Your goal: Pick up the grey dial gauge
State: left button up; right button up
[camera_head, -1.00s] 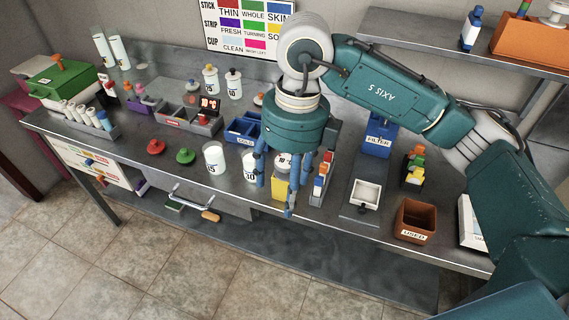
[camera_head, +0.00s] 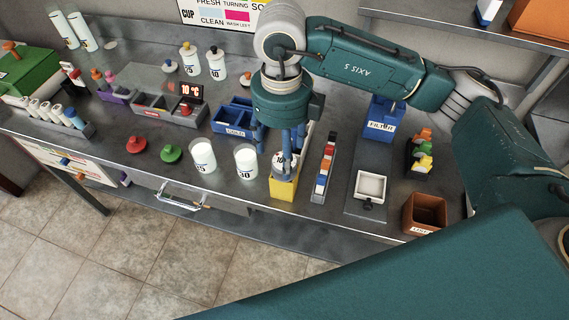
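The dial gauge (camera_head: 279,160) has a pale round face and sits on a yellow block (camera_head: 283,187) at the front of the bench. My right gripper (camera_head: 284,158) points down over it from my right arm. Its blue fingers are spread around the gauge, and one finger partly covers its face. I cannot tell whether any finger touches the gauge. My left gripper is out of view.
Two white beakers (camera_head: 246,161) (camera_head: 202,155) stand just left of the block. A rack of coloured pieces (camera_head: 323,174) stands close on its right. A blue bin (camera_head: 237,117) lies behind. A white tray (camera_head: 370,186) and a brown bin (camera_head: 424,213) are farther right.

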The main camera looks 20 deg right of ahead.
jog(key=f, duration=0.1)
jog(key=f+p, duration=0.1)
jog(key=f, duration=0.1)
jog(key=f+p, duration=0.1)
jog(key=shift+w+d+f, duration=0.25)
jog(key=shift+w+d, duration=0.05)
jog(key=shift+d, duration=0.05)
jog(key=shift+f+p, duration=0.3)
jog(key=shift+f, duration=0.15)
jog(key=shift+c, duration=0.2)
jog(key=c, duration=0.9)
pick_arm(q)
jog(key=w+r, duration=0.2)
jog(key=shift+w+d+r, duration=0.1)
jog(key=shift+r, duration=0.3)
pick_arm(e)
jog(key=c, duration=0.3)
